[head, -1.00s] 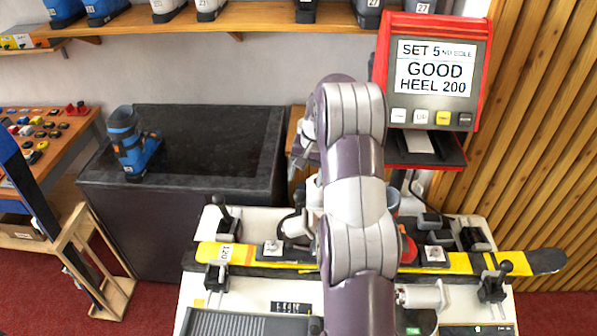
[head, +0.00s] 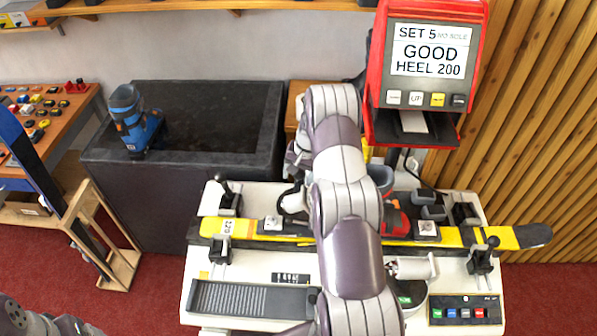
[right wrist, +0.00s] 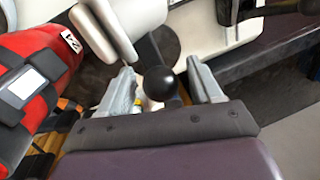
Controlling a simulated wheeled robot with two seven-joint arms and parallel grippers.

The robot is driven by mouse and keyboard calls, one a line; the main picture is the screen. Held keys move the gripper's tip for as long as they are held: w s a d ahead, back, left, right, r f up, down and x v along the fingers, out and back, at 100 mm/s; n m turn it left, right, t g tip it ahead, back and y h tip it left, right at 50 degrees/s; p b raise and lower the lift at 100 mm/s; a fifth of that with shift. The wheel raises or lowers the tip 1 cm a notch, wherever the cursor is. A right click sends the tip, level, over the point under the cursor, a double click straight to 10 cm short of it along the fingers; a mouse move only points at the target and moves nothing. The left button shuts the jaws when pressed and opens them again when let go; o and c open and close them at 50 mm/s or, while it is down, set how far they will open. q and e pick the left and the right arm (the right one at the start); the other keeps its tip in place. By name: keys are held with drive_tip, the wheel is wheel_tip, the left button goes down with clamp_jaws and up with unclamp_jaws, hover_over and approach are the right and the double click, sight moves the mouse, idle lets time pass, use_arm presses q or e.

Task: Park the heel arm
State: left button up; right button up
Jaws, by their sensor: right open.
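My right gripper (right wrist: 160,72) is open in the right wrist view, with one pale finger on each side of a black ball knob (right wrist: 160,84). The knob looks to belong to the heel arm; whether a finger touches it I cannot tell. A white rounded part (right wrist: 122,22) with a dark link lies just beyond, apparently part of the same arm. In the head view my right arm hides the gripper's fingers and the knob; a white part (head: 292,199) shows left of it above the yellow ski (head: 470,237). My left gripper is out of view.
A red boot (right wrist: 45,82) is close on the left in the wrist view. The white bench (head: 205,298) carries clamps and a button panel (head: 465,310). A red-framed screen (head: 428,50) reads "GOOD HEEL 200". A blue boot (head: 133,122) stands on the dark counter (head: 215,95).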

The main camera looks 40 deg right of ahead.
clamp_jaws()
drive_tip(key=shift+w, duration=0.1)
